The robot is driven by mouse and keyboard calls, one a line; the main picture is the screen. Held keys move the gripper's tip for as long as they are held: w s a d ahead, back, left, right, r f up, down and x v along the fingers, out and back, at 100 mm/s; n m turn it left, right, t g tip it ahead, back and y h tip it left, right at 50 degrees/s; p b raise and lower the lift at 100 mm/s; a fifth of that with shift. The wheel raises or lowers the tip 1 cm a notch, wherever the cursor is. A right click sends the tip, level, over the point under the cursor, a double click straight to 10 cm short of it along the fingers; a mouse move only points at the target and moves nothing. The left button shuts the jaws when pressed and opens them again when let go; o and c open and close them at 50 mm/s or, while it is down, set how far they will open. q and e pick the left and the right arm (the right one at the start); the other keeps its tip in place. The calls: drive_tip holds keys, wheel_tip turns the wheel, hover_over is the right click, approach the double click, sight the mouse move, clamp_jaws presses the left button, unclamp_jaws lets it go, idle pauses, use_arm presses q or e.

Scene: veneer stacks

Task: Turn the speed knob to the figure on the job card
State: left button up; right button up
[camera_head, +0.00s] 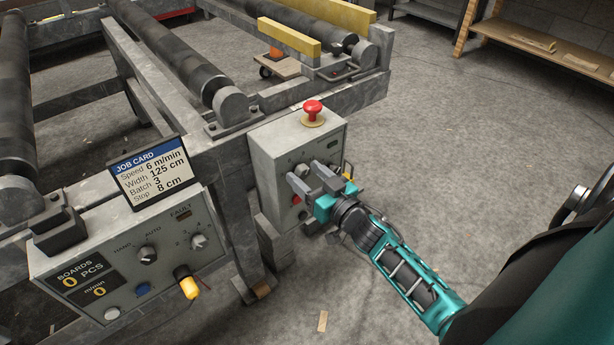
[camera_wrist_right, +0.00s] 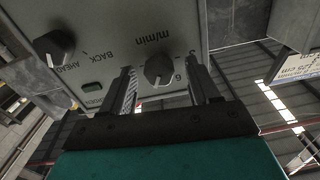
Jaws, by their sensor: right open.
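The job card (camera_head: 150,170) stands on the left panel and reads Speed 6 m/min, Width 125 cm, Batch 3, Stop 8 cm. The grey control box (camera_head: 275,140) carries the speed knob, marked m/min. The dark speed knob (camera_wrist_right: 158,70) shows between the fingers in the right wrist view, with a figure 6 beside it. Its exact setting is hard to read. My right gripper (camera_head: 312,178) is open at the box face, one finger on each side of the knob, with gaps visible. My left gripper is not in view.
A red emergency stop (camera_head: 313,108) sits on top of the box. Another knob (camera_wrist_right: 54,48), marked BACK and AHEAD, is on the same face. The left panel (camera_head: 128,262) has its own knobs, a yellow-tipped lever (camera_head: 186,282) and zero displays. Open floor (camera_head: 470,160) lies to the right.

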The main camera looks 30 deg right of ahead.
drive_tip(key=shift+w, duration=0.3)
drive_tip(key=shift+c, duration=0.4)
drive_tip(key=c, duration=1)
drive_tip(key=shift+o, duration=0.2)
drive_tip(key=shift+n, duration=0.4)
drive_tip(key=n+p, duration=0.1)
drive_tip(key=n, duration=0.3)
drive_tip(key=shift+n, duration=0.4)
drive_tip(key=n, duration=0.6)
drive_tip(key=shift+a, duration=0.1)
